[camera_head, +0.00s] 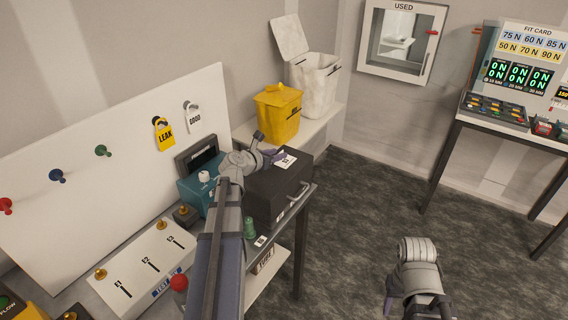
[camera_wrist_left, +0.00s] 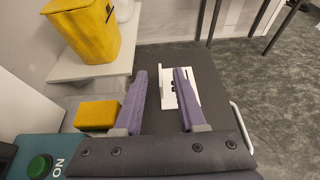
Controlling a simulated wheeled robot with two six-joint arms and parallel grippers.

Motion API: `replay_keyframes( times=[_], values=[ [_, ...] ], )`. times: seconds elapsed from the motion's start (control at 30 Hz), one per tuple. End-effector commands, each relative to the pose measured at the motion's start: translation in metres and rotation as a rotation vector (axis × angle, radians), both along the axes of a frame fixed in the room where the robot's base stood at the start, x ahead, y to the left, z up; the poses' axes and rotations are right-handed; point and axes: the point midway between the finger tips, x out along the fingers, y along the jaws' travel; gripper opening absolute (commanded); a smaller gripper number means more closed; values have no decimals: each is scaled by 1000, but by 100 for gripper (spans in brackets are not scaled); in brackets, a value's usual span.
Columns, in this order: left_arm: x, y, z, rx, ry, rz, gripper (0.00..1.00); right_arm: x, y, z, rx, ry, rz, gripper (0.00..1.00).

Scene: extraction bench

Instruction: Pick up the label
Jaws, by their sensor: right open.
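A white label (camera_head: 286,161) with black print lies on top of a dark box (camera_head: 262,188) in the head view. In the left wrist view the label (camera_wrist_left: 191,94) is partly covered by the right-hand purple finger. My left gripper (camera_wrist_left: 160,72) is open over the box top, with nothing held between its fingers. In the head view the left gripper (camera_head: 268,154) is just left of the label; its height above the box is hard to tell. My right gripper (camera_head: 417,306) is open and away from the box, at the bottom right of the head view.
A yellow bin (camera_head: 279,112) and a white bin (camera_head: 313,75) stand behind the box. A teal device (camera_head: 194,190) is left of the box. A yellow block (camera_wrist_left: 97,115) is near the left finger. LEAK (camera_head: 164,135) and GOOD (camera_head: 193,118) tags hang on the board.

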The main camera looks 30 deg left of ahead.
Motion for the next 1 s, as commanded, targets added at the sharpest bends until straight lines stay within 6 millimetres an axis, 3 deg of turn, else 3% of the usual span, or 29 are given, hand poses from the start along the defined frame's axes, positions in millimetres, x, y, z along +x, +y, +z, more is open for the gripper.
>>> replay_keyframes(
  times=[0.03,0.13,0.4,0.77,1.0],
  values=[
    [9,-1,-10,0,-1,-1,40,0,0,-10,0,0,0,50],
    [22,-2,-12,-1,-1,-1,40,0,0,-12,0,0,0,50],
    [24,-3,-12,-1,0,0,40,0,0,-12,0,0,0,50],
    [24,-3,-12,-1,0,0,0,0,0,-12,0,0,0,50],
    [24,-3,-12,-1,0,0,0,0,0,-12,0,0,0,50]
  ],
)
